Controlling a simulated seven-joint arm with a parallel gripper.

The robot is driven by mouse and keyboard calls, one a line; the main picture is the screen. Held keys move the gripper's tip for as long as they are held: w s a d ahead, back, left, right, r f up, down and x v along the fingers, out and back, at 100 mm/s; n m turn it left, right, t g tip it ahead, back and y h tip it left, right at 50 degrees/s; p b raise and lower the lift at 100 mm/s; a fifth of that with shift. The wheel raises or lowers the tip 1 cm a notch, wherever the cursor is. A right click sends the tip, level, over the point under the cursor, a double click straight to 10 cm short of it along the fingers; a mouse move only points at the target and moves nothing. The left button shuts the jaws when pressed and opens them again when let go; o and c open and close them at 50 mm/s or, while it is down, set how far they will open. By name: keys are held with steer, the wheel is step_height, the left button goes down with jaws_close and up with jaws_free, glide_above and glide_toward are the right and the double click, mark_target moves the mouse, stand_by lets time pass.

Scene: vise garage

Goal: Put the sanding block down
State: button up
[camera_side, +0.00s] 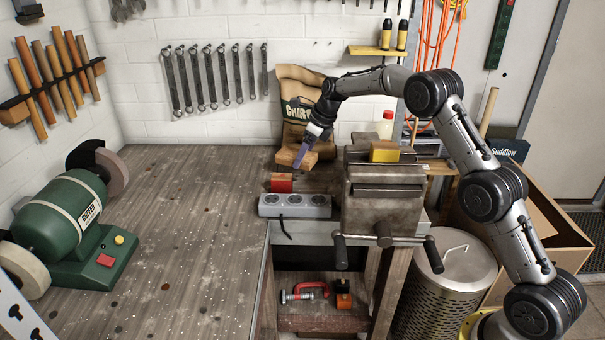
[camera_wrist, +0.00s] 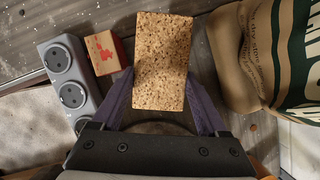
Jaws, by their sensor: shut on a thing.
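The sanding block, a tan, speckled cork-like block (camera_wrist: 163,60), is between the purple fingers of my gripper (camera_wrist: 160,100) in the wrist view. My gripper is shut on it, with one finger on each side. In the side view, the block (camera_side: 288,157) shows beside the purple fingers of my gripper (camera_side: 303,154), in front of the charcoal bag and near the back of the bench. Whether its underside touches the bench cannot be told.
A small red-faced box (camera_side: 281,183) and a grey socket strip (camera_side: 295,205) are close in front. The charcoal bag (camera_side: 293,103) stands behind. A vise (camera_side: 385,200) with a yellow box (camera_side: 384,151) is at right.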

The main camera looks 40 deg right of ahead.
mark_target(304, 181)
steer(key=shift+f, duration=2.9)
steer(key=shift+f, duration=0.1)
steer(key=o, duration=1)
steer(key=shift+o, duration=0.2)
steer(key=shift+s+d+r, duration=0.1)
steer(key=shift+r, duration=0.4)
steer(key=v, duration=1.1)
steer(key=shift+s+r, duration=0.1)
